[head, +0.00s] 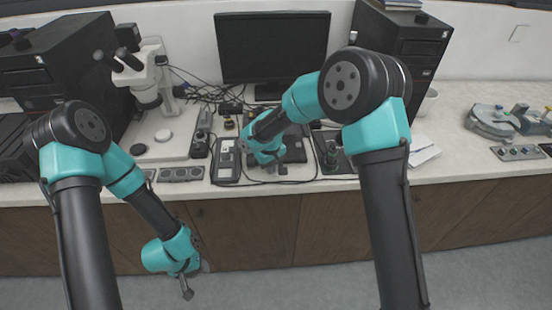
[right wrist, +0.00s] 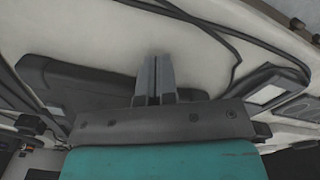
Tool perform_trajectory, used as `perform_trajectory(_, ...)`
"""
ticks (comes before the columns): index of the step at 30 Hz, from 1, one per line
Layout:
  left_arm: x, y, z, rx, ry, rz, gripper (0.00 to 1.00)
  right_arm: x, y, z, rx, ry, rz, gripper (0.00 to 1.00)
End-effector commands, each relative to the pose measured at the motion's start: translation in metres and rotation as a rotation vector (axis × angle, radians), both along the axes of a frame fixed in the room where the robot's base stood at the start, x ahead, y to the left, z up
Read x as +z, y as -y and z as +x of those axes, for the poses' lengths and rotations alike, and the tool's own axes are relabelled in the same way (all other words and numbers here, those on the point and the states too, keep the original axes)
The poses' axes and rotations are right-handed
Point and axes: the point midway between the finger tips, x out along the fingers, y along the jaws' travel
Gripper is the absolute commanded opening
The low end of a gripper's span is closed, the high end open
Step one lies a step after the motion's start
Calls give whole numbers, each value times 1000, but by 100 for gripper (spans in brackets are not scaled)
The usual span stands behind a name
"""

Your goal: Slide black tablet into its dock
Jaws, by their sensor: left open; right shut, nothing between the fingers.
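A dark flat piece, which looks like the black tablet (head: 296,149), lies on the counter below the monitor, partly hidden by my right gripper. A dark flat shape, likely the same tablet (right wrist: 65,88), shows behind the fingers in the right wrist view. I cannot make out the dock for certain. My right gripper (head: 277,168) is low over the counter at the tablet's front left; its fingers (right wrist: 155,78) are shut and empty. Whether they touch the tablet is unclear. My left gripper (head: 187,288) is open and empty, hanging in front of the cabinets, below the counter.
A monitor (head: 272,47) stands at the back. A microscope (head: 148,75) is at left. Grey boxes (head: 227,160), a power strip (head: 180,174) and loose cables crowd the front edge. A dark device (head: 331,158) stands right of my right gripper. The counter further right is clearer.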

Motion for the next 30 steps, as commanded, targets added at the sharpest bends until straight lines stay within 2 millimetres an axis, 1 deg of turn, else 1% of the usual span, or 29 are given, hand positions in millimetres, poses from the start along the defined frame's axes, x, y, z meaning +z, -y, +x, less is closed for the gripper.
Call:
perform_trajectory(3, 0, 0, 0, 0, 0, 0, 43, 0, -5, 0, -1, 0, 0, 0)
perform_trajectory(14, 0, 0, 0, 0, 0, 0, 43, 0, -5, 1, -1, 0, 0, 0)
perform_trajectory(30, 0, 0, 0, 0, 0, 0, 43, 0, -3, 20, -1, 0, 0, 0)
